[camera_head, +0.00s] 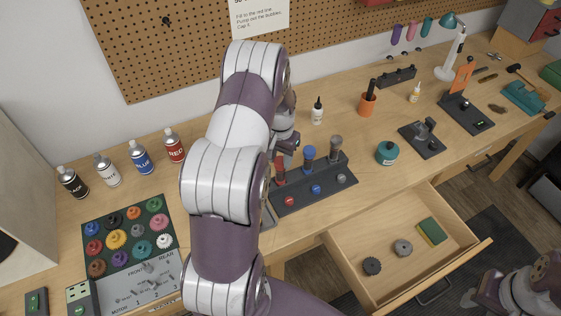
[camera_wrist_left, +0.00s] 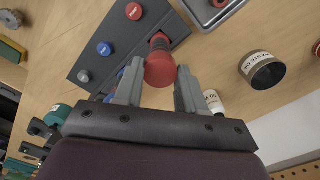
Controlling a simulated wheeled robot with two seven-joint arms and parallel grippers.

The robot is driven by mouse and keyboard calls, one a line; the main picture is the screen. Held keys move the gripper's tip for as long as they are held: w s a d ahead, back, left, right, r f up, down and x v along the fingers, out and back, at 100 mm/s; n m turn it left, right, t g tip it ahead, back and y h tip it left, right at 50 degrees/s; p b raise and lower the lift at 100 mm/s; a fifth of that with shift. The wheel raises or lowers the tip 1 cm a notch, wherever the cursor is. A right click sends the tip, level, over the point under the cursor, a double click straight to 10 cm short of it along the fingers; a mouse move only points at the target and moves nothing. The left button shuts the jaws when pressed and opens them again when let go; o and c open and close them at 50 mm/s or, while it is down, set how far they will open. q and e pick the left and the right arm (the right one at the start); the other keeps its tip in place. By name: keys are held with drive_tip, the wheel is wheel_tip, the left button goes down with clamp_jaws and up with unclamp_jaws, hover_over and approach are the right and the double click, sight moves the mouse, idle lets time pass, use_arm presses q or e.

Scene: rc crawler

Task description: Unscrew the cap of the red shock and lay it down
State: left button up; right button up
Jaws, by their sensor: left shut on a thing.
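The red shock (camera_head: 280,172) stands in the dark rack (camera_head: 279,209), left of the blue shock (camera_head: 308,160) and the grey shock (camera_head: 336,150). Its round red cap (camera_wrist_left: 160,71) is on top in the left wrist view. My left gripper (camera_wrist_left: 158,84) is shut on this cap from above, a finger on each side. Whether the cap is still seated on the shock body is hard to tell from above. In the head view my left arm hides part of the gripper and cap. Part of my right arm shows at the bottom right; its jaws are not clear.
A waste oil cup (camera_wrist_left: 262,70) and a metal tray (camera_wrist_left: 212,10) are near the rack. A white dropper bottle (camera_head: 318,112) stands behind it, and a teal jar (camera_head: 387,152) to its right. The drawer (camera_head: 343,254) is open in front, holding a sponge and two dark round parts.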

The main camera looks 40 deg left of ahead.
sight(281, 161)
use_arm(q)
drive_tip(key=shift+r+p, duration=1.7)
drive_tip(key=shift+r, duration=0.6)
drive_tip(key=shift+f, duration=0.15)
